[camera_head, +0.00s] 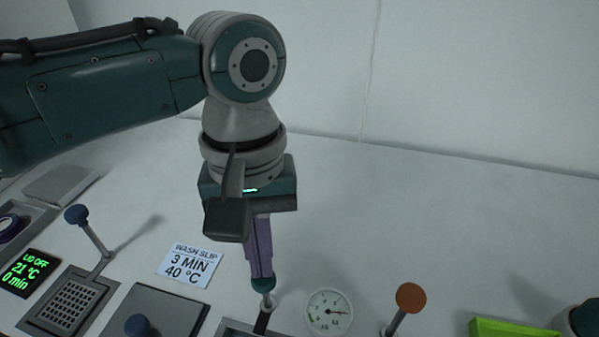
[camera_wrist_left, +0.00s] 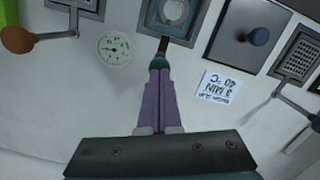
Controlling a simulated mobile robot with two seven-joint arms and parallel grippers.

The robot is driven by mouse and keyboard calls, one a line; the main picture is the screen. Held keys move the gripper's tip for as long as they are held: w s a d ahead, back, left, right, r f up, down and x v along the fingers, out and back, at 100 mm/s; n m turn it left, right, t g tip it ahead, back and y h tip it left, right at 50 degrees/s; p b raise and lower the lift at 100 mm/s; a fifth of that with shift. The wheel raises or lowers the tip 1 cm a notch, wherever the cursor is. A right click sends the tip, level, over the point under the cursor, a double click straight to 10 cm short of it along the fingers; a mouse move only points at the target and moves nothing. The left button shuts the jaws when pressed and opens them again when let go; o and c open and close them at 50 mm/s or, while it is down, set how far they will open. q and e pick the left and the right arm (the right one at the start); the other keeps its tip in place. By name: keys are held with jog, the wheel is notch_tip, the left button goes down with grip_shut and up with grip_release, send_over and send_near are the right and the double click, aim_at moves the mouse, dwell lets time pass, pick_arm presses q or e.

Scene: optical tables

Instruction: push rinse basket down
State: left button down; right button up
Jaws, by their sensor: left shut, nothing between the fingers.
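My left gripper (camera_head: 262,272) points down with its purple fingers shut and nothing between them. Its tips are at the teal knob (camera_head: 264,284) of a short handle, and seem to rest on it; firm contact cannot be told. In the left wrist view, the closed fingers (camera_wrist_left: 159,72) meet the same teal knob (camera_wrist_left: 159,62). A dark bar leads from it to a grey-framed well (camera_wrist_left: 150,20) with a round opening. No label shows which basket is the rinse one. My right gripper is not in view.
An orange-knobbed lever (camera_head: 410,298) and a round gauge (camera_head: 329,312) stand to the right. On the left are a grid basket (camera_head: 68,302) with a blue-knobbed lever (camera_head: 76,214), a grey lid (camera_head: 176,308) and a wash slip card (camera_head: 189,265). A green tray (camera_head: 505,328) lies far right.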

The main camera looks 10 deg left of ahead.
pick_arm(q)
notch_tip(320, 180, down, 3)
jog(key=shift+r+b, duration=0.15)
jog(key=shift+b, duration=0.4)
jog(key=shift+w, duration=0.1)
jog(key=shift+w+a+r+b, duration=0.15)
jog(key=shift+w+a+r, duration=0.05)
jog(key=shift+w, duration=0.3)
jog(key=shift+w+a+r+b, duration=0.15)
jog(key=shift+w, duration=0.35)
jog(key=shift+w+a+r, duration=0.15)
jog(key=shift+w+r, duration=0.1)
jog(key=shift+w, duration=0.1)
jog(key=shift+r, duration=0.4)
notch_tip(320, 180, up, 9)
jog(key=p, duration=0.1)
jog(key=shift+w+a, duration=0.15)
jog(key=shift+w, duration=0.25)
